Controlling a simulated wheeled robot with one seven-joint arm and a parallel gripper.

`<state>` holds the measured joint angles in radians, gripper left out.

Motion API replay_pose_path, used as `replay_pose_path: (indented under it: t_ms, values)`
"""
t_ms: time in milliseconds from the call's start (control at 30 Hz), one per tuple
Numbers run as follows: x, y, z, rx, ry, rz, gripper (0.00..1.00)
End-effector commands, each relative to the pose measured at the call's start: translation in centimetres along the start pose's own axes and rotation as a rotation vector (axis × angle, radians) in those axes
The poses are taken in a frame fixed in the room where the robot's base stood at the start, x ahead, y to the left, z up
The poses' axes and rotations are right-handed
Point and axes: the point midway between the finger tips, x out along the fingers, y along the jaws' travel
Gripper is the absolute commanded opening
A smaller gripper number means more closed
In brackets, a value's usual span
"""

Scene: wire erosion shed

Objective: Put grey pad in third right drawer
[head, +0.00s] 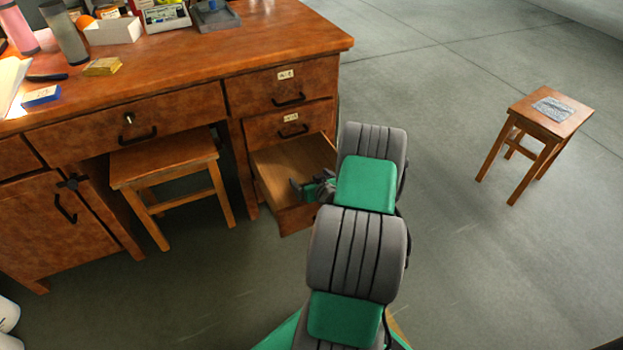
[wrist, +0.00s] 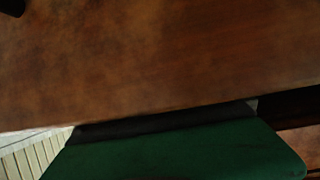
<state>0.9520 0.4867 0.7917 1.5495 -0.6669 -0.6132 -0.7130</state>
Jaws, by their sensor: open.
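The grey pad (head: 553,108) lies flat on a small wooden stool (head: 524,114) at the right of the head view, well apart from my gripper. The third right drawer (head: 283,166) of the desk is pulled open, below two shut drawers. Its visible floor looks bare, but my arm hides its right part. My gripper (head: 306,188) is open and sits at the front of this drawer. I cannot tell whether it touches the drawer. The wrist view shows a close brown wooden surface (wrist: 160,60) and no pad.
The wooden desk (head: 262,45) carries bottles, boxes and a yellow pad stack (head: 103,66) at left. A second stool (head: 165,160) stands under the desk. A shut cupboard door (head: 62,225) is at the left. Grey floor lies clear between the desk and the right stool.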

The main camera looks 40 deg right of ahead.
Motion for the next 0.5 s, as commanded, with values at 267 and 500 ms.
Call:
replay_pose_path:
  t_ms: [267,500]
  values:
    - [-2.8,0.2,-1.4,0.004,-0.003,0.003,1.0]
    - [-9.4,0.1,-1.3,0.004,-0.001,0.004,1.0]
